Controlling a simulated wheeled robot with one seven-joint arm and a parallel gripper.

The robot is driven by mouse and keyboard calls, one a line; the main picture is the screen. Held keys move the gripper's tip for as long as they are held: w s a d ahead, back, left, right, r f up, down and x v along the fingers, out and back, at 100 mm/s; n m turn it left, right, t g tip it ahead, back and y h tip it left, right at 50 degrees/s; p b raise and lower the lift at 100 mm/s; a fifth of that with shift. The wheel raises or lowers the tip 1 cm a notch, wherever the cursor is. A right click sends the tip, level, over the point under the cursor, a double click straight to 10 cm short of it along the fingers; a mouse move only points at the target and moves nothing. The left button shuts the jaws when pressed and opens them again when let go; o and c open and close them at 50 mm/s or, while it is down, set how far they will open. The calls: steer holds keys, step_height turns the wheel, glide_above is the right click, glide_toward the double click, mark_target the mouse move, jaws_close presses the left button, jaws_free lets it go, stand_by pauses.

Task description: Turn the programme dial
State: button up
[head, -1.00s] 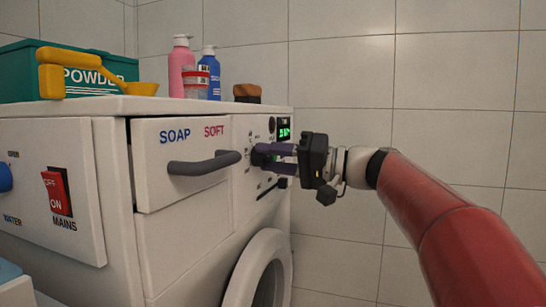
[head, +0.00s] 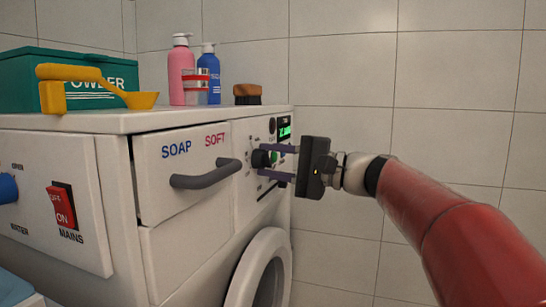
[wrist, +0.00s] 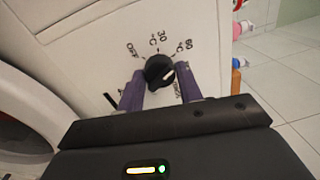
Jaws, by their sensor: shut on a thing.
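The programme dial (wrist: 158,69) is a round black knob on the white washing machine's front panel, with OFF, 30°C and 60°C printed around it. A white mark on it points to the lower right in the wrist view, below 60°C, towards a label partly hidden by a finger. In the head view the dial (head: 261,158) shows between the purple fingers. My gripper (wrist: 159,90) is shut on the dial, one finger on each side. It also shows in the head view (head: 268,161), reaching in from the right. A green-lit display (head: 285,128) sits above the dial.
The SOAP/SOFT drawer (head: 185,165) juts out left of the dial, with a grey handle (head: 207,174). The round door (head: 258,270) is below. Bottles (head: 181,70), a brush (head: 247,94) and a powder box (head: 20,78) stand on top. The tiled wall side is clear.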

steer(key=shift+f+m, duration=0.15)
steer(key=shift+m, duration=0.25)
steer(key=o, duration=1)
steer(key=shift+c, duration=0.2)
steer(key=v, duration=0.7)
steer(key=shift+s+d, duration=0.15)
steer(key=shift+d, duration=0.2)
